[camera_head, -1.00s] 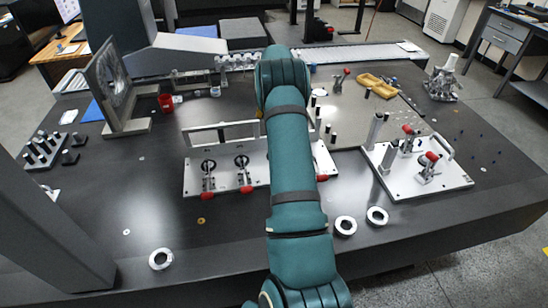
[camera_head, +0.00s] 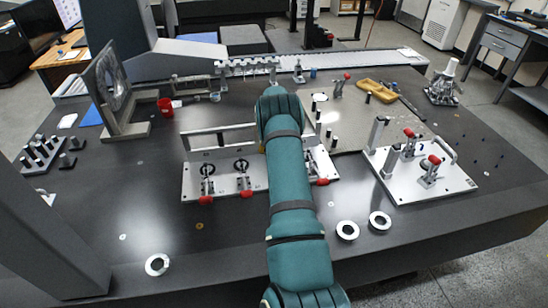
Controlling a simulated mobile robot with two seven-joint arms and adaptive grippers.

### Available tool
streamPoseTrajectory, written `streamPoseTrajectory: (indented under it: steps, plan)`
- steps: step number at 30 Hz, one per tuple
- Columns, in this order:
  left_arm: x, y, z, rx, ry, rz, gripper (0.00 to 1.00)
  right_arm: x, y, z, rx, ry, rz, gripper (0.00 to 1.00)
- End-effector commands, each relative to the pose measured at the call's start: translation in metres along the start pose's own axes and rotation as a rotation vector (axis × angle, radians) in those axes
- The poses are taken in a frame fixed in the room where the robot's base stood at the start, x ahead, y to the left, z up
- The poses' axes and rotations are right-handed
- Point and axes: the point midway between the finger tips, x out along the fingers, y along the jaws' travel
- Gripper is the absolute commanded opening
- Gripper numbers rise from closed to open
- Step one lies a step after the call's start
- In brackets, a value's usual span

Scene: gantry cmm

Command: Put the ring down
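Three white rings with dark centres lie flat on the dark table near its front edge. One ring (camera_head: 158,264) is at the front left; a second ring (camera_head: 347,230) and a third ring (camera_head: 380,221) lie close together right of my arm. One of my arms, in teal covers, reaches up the middle of the view. Its far end is over the area behind the silver fixture plate, and its gripper is hidden behind the arm. I cannot see whether it holds a ring. No other gripper shows.
A silver fixture plate (camera_head: 225,180) with red-tipped clamps stands beneath my arm. Another clamp plate (camera_head: 452,182) is at the right. The front left table is mostly clear.

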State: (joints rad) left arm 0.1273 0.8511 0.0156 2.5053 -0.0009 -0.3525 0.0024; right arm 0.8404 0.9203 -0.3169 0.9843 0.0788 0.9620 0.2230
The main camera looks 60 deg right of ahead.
Motion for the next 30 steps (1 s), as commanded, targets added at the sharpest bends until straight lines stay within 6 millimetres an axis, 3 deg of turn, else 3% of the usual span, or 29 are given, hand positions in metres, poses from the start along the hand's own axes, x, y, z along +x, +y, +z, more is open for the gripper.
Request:
streamPoseTrajectory:
  steps: [5, 13, 14, 16, 25, 30]
  plan:
    - [0.005, -0.002, -0.001, 0.0, 0.003, 0.0, 1.0, 0.026, 0.001, 0.0, 0.0, 0.0, 0.001, 0.27]
    - [0.005, -0.002, -0.001, 0.0, 0.003, 0.0, 1.0, 0.028, 0.0, -0.001, 0.0, 0.002, 0.0, 0.27]
    - [0.005, -0.002, -0.001, 0.0, 0.003, 0.0, 1.0, 0.029, 0.001, 0.0, 0.0, 0.0, 0.001, 0.77]
    - [0.005, -0.002, -0.001, 0.0, 0.003, 0.0, 1.0, 0.029, 0.0, 0.0, 0.0, 0.0, 0.001, 1.0]
    - [0.004, -0.002, -0.001, 0.0, 0.002, 0.0, 1.0, 0.025, 0.0, 0.0, 0.0, 0.0, 0.0, 1.0]
    - [0.0, 0.0, 0.0, 0.0, 0.001, 0.0, 1.0, 0.004, 0.0, -0.001, 0.0, 0.001, -0.001, 1.0]
